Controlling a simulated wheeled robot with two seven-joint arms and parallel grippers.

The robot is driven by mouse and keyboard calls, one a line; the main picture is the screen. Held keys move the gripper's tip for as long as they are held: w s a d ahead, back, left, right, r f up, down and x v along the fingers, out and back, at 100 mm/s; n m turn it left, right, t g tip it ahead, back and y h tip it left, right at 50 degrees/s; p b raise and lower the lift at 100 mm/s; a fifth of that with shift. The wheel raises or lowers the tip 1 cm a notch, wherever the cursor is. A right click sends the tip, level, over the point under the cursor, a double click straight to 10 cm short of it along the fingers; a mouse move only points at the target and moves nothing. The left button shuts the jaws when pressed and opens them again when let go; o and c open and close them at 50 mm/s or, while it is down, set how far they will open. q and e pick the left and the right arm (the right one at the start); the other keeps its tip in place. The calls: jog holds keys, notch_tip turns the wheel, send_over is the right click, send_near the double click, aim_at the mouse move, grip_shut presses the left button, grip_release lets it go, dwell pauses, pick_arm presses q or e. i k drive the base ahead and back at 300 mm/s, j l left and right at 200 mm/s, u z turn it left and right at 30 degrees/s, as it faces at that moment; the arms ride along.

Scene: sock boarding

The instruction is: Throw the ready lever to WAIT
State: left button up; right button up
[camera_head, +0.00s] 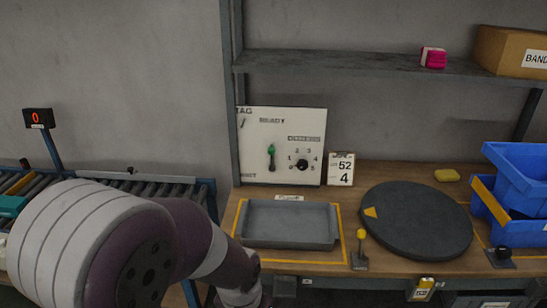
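A white panel (255,140) stands upright at the back of the workbench, with the word READY near its top. A small lever with a green knob (271,149) is on the panel below that word, and its knob is up. Lettering at the panel's lower left is too small to read surely. A black rotary dial (302,164) with numbers around it is right of the lever. My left arm fills the lower left and runs off the bottom edge, apart from the panel in the picture; its gripper is not visible. My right gripper is not in view.
A grey tray (290,242) lies in front of the panel. A yellow-knobbed lever (361,240), a dark round turntable (415,220) and blue bins (520,180) are to the right. A number card (341,169) stands beside the panel. A shelf (370,64) runs above.

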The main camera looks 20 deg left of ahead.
aim_at(271, 150)
jog(key=i+l, duration=1.25)
jog(key=j, duration=0.3)
jog(key=k+j, duration=0.1)
jog(key=j, duration=0.2)
jog(key=z, duration=0.05)
